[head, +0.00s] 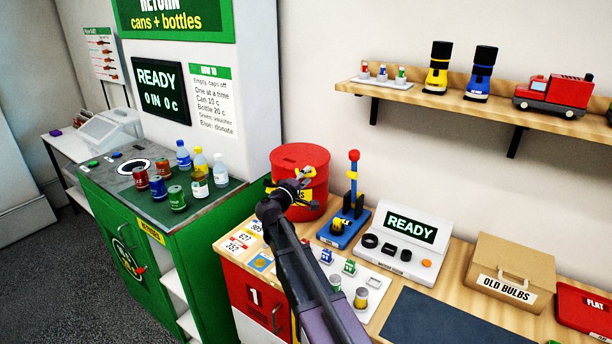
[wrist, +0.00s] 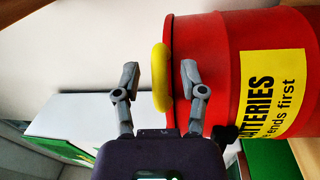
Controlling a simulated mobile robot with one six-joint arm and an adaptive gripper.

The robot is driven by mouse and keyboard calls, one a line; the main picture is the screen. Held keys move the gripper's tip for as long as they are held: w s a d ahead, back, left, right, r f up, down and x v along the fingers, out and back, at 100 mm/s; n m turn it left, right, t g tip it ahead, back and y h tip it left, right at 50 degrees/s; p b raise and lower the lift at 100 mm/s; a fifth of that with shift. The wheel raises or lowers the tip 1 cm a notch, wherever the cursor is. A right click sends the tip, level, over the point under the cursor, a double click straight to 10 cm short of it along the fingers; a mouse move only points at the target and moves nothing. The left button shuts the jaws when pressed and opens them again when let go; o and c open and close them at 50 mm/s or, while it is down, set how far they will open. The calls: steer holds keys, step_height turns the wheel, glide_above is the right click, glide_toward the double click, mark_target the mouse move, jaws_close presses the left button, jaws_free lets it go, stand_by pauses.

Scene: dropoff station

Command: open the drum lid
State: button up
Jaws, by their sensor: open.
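The red battery drum (head: 317,200) stands at the back left of the wooden bench, its lid (head: 298,157) lying flat on top and looking closed. In the wrist view the drum (wrist: 222,90) appears turned on its side, with a yellow "BATTERIES" label (wrist: 272,93). A yellow handle (wrist: 160,62) sticks out at the lid's edge. My gripper (wrist: 160,78) is open, with one finger on each side of the handle. I cannot tell whether either finger touches it. In the head view my gripper (head: 297,184) is in front of the drum and hides part of its front.
A blue stand with a red-knobbed lever (head: 353,180) is just right of the drum. A white "READY" device (head: 400,243) and an "OLD BULBS" box (head: 512,272) stand farther right. The green return machine (head: 150,235), with cans and bottles on top, is at left.

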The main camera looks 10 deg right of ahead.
steer(key=shift+w+d, duration=0.2)
steer(key=shift+d, duration=0.05)
jaws_close()
steer(key=shift+a+r+p, duration=0.15)
steer(key=shift+r+p, duration=0.1)
steer(key=shift+p, duration=0.05)
